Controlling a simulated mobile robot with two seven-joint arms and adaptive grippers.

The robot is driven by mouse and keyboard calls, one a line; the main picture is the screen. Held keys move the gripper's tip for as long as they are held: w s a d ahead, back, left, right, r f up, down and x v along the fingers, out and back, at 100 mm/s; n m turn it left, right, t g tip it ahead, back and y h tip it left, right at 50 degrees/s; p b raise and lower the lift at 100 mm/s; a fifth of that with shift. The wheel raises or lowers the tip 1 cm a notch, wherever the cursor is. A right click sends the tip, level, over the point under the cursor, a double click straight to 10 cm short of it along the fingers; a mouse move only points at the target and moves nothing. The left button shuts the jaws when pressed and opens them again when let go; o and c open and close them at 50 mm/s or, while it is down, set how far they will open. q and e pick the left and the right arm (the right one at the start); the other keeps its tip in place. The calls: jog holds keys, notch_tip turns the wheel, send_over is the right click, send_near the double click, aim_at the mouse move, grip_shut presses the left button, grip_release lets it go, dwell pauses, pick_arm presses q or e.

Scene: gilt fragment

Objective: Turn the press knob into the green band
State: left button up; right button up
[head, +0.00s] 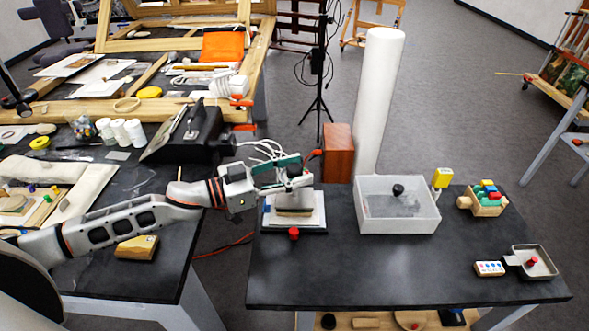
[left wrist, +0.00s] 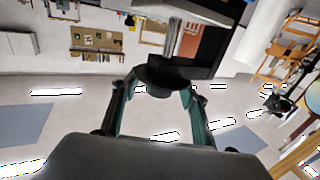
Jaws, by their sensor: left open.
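The press (head: 292,211) stands at the left end of the dark right-hand table, with pale sheets on its base and a small red part (head: 294,233) at its front. My left gripper (head: 297,180) is at the top of the press and covers much of it. In the left wrist view a dark round knob (left wrist: 160,76) on a metal shaft sits between the teal fingers of my left gripper (left wrist: 158,90). The fingers are open, one on each side of the knob; I cannot tell whether they touch it. I cannot make out a green band. My right gripper is not in view.
A translucent bin (head: 398,222) with a black-topped thing stands right of the press. A brown wooden block (head: 338,152) and a tall white roll (head: 378,100) are behind. A wooden carrier (head: 483,201) and metal tray (head: 533,262) are at right. The table's front middle is clear.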

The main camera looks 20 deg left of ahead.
pick_arm(q)
jog(key=c, duration=1.1)
jog(key=shift+m+g+h, duration=0.3)
jog(key=shift+g, duration=0.1)
